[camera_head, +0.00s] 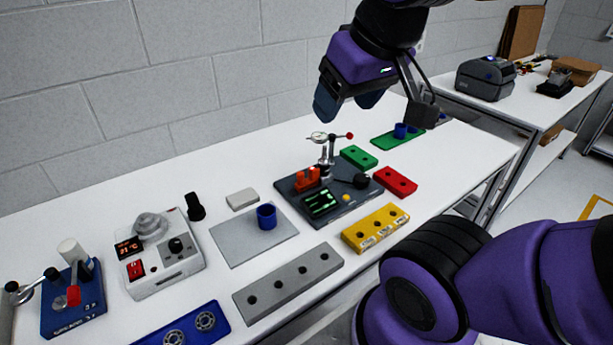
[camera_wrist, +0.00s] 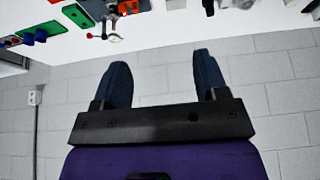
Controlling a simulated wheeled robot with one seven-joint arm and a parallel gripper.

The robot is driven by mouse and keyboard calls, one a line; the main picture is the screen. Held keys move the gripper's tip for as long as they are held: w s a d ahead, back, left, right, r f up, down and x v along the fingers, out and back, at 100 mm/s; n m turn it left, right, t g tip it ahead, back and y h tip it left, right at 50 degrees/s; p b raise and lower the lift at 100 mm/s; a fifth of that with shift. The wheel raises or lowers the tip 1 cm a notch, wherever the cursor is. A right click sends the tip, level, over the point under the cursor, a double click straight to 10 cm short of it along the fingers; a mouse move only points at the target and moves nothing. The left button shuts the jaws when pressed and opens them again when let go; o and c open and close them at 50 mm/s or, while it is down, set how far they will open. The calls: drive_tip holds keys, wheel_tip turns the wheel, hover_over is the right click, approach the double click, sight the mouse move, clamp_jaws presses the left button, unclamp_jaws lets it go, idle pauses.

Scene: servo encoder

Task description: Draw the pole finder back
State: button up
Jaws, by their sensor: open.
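A dark grey station (camera_head: 289,190) sits on the white bench. It carries an upright metal post with a round dial (camera_head: 319,137) and a side arm ending in a red ball (camera_head: 349,135). I cannot tell for sure which part is the pole finder; this post assembly may be it. The red ball also shows at the top of the wrist view (camera_wrist: 90,36), beside the dial (camera_wrist: 115,38). My gripper (camera_head: 347,105) is open and empty, above and behind the post, apart from it. Its two blue fingers point at the wall in the wrist view (camera_wrist: 160,65).
Orange blocks (camera_head: 307,179), a green-lit display (camera_head: 321,202) and a black knob (camera_head: 361,181) crowd the station. Green (camera_head: 359,157), red (camera_head: 395,182) and yellow (camera_head: 375,229) hole blocks stand close by. A blue cup (camera_head: 267,216) is on a grey plate (camera_head: 232,238). The wall is behind.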

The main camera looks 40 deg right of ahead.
drive_tip(key=shift+w, duration=0.25)
drive_tip(key=c, duration=0.4)
drive_tip(key=shift+g, duration=0.5)
drive_tip(key=w, duration=0.2)
drive_tip(key=w+d+f, duration=0.1)
drive_tip(key=w, duration=0.4)
drive_tip(key=shift+d+f, duration=0.35)
drive_tip(key=shift+f, duration=0.05)
drive_tip(key=shift+c, duration=0.5)
drive_tip(key=n+g+h, duration=0.2)
drive_tip(key=g, duration=0.2)
hover_over(300, 173)
drive_tip(key=a, duration=0.2)
wheel_tip(300, 173, down, 22)
drive_tip(key=f, duration=0.3)
drive_tip(key=d+f, duration=0.1)
drive_tip(key=f, duration=0.3)
drive_tip(key=d+f, duration=0.1)
drive_tip(key=f, duration=0.2)
drive_tip(key=shift+f, duration=0.3)
